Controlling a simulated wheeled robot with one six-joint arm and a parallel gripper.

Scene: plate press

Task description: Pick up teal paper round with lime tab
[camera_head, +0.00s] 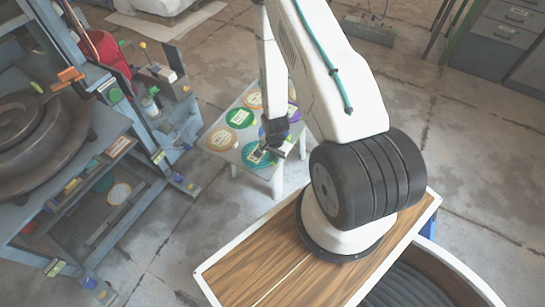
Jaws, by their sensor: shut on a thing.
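The teal paper round (254,158) shows at the front of a small white table (230,159), partly under my gripper. A pale label patch shows on it, but its lime tab is too small to make out. My gripper (266,149) is low over the table's front right, shut on the teal round at its right side. The fingers are small and partly hidden by the wrist. I cannot tell whether the round is lifted clear of the table.
A green round (240,118), a brown-orange round (221,139) and an orange round (253,100) lie on the same table. A purple round (293,114) is partly hidden by my arm.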

